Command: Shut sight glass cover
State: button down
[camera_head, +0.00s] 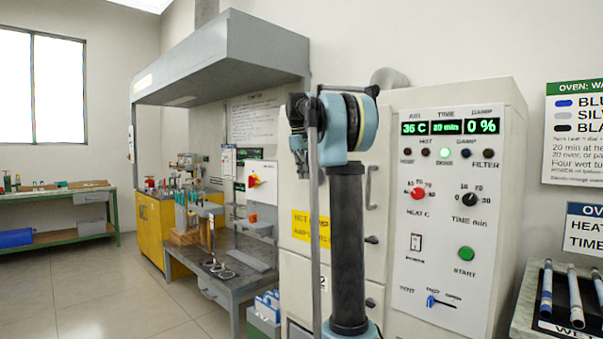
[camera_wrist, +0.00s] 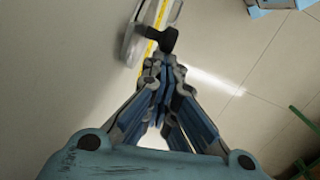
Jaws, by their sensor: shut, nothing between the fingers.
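My gripper (camera_wrist: 162,68) is shut and empty in the wrist view. Its fingertips are just below a black knob (camera_wrist: 168,40); I cannot tell whether they touch it. Behind the knob is a pale, rounded metal piece (camera_wrist: 132,40) beside a yellow strip, on or near a light upright surface. This may be the sight glass cover, but I cannot tell for sure, nor how far it stands open.
The oven's control panel, with its green start button (camera_head: 466,254), is right of my arm. A grey bench (camera_head: 235,265) under a hood (camera_head: 222,55) stands to the left. A rack with rods (camera_head: 573,300) is at far right. Open tiled floor (camera_head: 90,280) lies at left.

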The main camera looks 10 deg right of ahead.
jog(key=w+a+r, duration=0.4)
jog(key=a+r, duration=0.1)
jog(key=r, duration=0.6)
jog(key=shift+w+a, duration=0.15)
jog(key=shift+a, duration=0.05)
